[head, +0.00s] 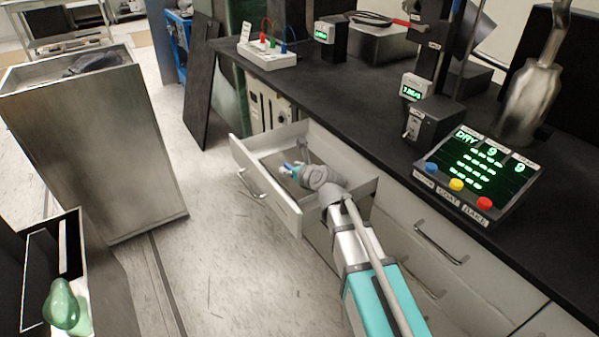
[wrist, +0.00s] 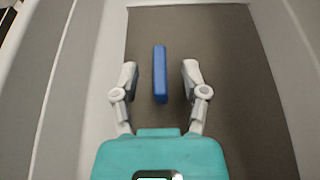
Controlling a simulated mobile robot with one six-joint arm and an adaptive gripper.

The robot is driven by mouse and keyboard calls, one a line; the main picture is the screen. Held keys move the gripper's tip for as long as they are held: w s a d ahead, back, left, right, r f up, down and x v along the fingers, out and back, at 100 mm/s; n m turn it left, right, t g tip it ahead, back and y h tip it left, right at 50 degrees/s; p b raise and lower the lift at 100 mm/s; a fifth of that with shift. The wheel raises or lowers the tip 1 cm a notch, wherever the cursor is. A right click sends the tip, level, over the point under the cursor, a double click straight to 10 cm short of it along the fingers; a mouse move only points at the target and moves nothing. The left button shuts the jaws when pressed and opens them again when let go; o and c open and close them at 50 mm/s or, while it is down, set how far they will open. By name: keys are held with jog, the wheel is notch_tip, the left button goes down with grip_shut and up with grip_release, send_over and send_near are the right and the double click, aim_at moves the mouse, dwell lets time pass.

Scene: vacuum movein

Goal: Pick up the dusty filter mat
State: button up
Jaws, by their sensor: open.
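My gripper (head: 298,170) reaches down into an open white drawer (head: 262,192) under the black bench. In the wrist view my gripper (wrist: 160,78) is open, with a narrow blue slab (wrist: 160,74) between its fingers, touching neither as far as I can see. The blue slab lies over a flat grey-brown sheet (wrist: 215,55) that covers much of the drawer floor. I cannot tell for sure whether the blue slab or the sheet is the dusty filter mat. In the head view my gripper largely hides the slab.
The drawer walls stand close around my gripper. A control panel (head: 478,165) with coloured buttons and a boxed display (head: 412,88) stand on the bench (head: 345,88). A tall metal bin (head: 95,140) stands at left. The floor (head: 225,265) between is clear.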

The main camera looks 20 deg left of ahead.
aim_at(285, 166)
jog(key=shift+b+x, duration=0.45)
jog(key=shift+x, duration=1.25)
jog(key=shift+c, duration=0.2)
grip_shut()
